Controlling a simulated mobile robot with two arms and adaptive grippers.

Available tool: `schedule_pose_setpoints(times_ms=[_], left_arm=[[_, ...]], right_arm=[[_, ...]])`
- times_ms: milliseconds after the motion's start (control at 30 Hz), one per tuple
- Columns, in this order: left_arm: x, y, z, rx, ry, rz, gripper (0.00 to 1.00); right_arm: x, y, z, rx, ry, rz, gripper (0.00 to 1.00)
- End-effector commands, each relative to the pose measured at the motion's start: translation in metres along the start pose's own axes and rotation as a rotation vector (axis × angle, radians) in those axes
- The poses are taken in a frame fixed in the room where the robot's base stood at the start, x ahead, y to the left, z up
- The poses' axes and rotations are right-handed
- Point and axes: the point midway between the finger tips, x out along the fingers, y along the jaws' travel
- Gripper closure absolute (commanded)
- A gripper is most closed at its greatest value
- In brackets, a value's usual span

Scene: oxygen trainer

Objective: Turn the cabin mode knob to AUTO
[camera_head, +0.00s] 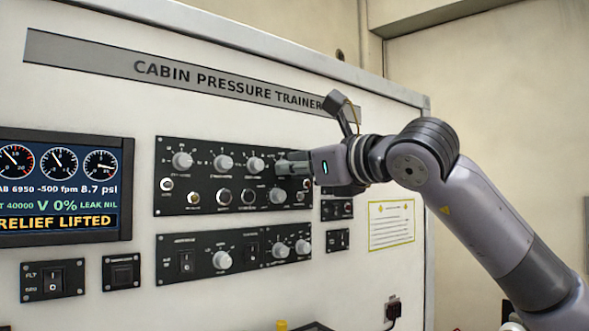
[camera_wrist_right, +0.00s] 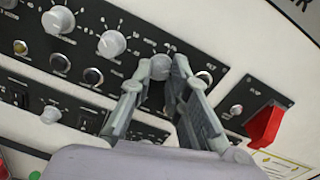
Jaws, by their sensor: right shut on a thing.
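My right gripper (camera_head: 283,164) reaches in from the right to the upper knob panel (camera_head: 205,206) under the CABIN PRESSURE TRAINER title. Its fingers are shut on a round grey knob (camera_wrist_right: 160,68) at the right end of the upper knob row. In the head view the fingers cover this knob. The fingertips lie on either side of it in the wrist view. The printing around it is too small to read, so I cannot tell its name or setting. My left gripper is in neither view.
Knobs stand to the left in the same row, the nearest (camera_head: 256,165) close to my fingers. A red switch cover (camera_wrist_right: 265,125) sticks out on a small panel to the right. The display (camera_head: 66,190) reads RELIEF LIFTED. A lower panel (camera_head: 205,262) holds more knobs and switches.

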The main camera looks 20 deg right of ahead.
Motion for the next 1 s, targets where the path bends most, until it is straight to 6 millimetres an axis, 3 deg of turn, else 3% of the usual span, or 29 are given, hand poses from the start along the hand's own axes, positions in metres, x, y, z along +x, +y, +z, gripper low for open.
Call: schedule_pose_setpoints(times_ms=[400,1000], left_arm=[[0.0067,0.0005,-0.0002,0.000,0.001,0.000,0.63],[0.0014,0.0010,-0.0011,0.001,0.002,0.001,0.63]], right_arm=[[-0.0001,-0.0005,0.0004,-0.369,0.012,0.000,1.00],[-0.0003,-0.0004,0.0023,-0.941,0.030,0.003,1.00]])
